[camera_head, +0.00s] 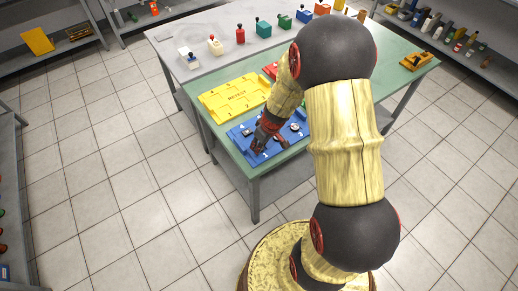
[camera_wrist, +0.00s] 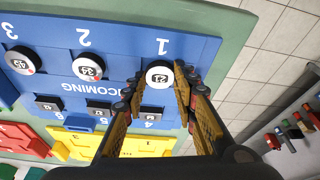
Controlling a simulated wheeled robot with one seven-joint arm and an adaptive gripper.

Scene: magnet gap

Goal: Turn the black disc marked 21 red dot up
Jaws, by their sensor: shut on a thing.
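The disc marked 21 (camera_wrist: 160,75) has a black rim and a white numbered face that looks up at the wrist camera. It is at place 1 of the blue tray (camera_wrist: 200,50), which the head view also shows (camera_head: 248,157). My gripper (camera_wrist: 160,82) reaches down over the tray, with one finger on each side of this disc, shut on it. I cannot make out a clear red dot on its face. In the head view my gripper (camera_head: 264,140) is over the tray's near left part and hides the disc.
Two similar discs sit at place 2 (camera_wrist: 89,66) and place 3 (camera_wrist: 22,60), each with a small reddish mark. Small dark blocks (camera_wrist: 98,110) sit in the other row. A yellow RETEST tray (camera_head: 235,97) lies behind the blue tray.

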